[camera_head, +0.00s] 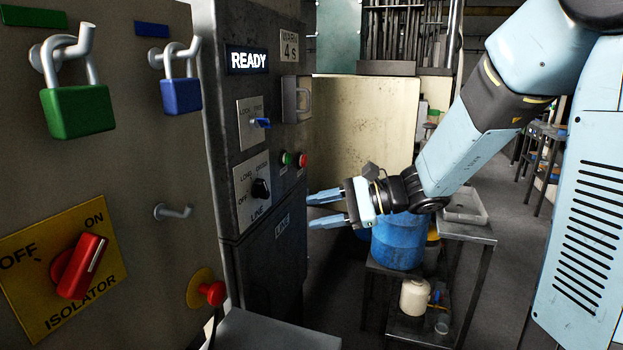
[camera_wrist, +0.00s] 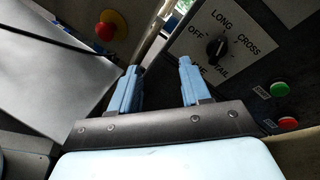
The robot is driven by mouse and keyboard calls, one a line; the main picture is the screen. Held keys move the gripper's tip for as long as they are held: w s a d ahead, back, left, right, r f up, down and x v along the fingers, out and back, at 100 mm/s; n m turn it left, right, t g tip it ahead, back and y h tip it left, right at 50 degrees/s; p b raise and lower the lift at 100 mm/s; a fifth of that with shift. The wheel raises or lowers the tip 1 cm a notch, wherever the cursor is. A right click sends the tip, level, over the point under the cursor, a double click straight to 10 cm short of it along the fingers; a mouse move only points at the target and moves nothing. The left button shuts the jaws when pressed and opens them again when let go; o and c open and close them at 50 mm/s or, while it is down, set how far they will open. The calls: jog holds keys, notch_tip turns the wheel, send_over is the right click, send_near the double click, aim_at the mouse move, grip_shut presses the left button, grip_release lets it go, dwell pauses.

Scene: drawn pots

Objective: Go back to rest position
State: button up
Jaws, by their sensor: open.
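My gripper (camera_head: 327,208) is open and empty in front of the dark control cabinet (camera_head: 262,215), apart from it. In the wrist view its two light-blue fingers (camera_wrist: 158,75) are spread with nothing between them. A black selector knob (camera_head: 260,188) sits on a plate on the cabinet, and it also shows in the wrist view (camera_wrist: 215,48). A blue key switch (camera_head: 261,122) is above it, and a lit READY sign (camera_head: 248,60) is at the top. My arm reaches in from the upper right.
On the left, a grey panel holds a green padlock (camera_head: 77,110), a blue padlock (camera_head: 181,95), a red isolator switch (camera_head: 80,266) and a red emergency button (camera_head: 212,291). A blue drum (camera_head: 398,242) stands behind my gripper. A metal tray (camera_head: 465,207) lies on a stand. Floor between is clear.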

jog(key=s+d+n+h, duration=0.7)
jog(key=s+d, duration=0.1)
jog(key=s, duration=0.3)
jog(key=s+d+r+n+t+h, duration=0.1)
jog(key=s+d+n+h, duration=0.1)
jog(key=d, duration=0.4)
jog(key=s+d+r+n+t+h, duration=0.2)
jog(key=s+d+h, duration=0.1)
jog(key=d+h, duration=0.2)
jog(key=shift+d+r+t, duration=0.2)
jog(key=shift+d+t, duration=0.1)
jog(key=shift+d, duration=0.35)
jog(key=shift+s+d+r+h, duration=0.15)
jog(key=shift+d+r+h, duration=0.05)
jog(key=shift+d+h, duration=0.25)
jog(key=shift+c, duration=0.4)
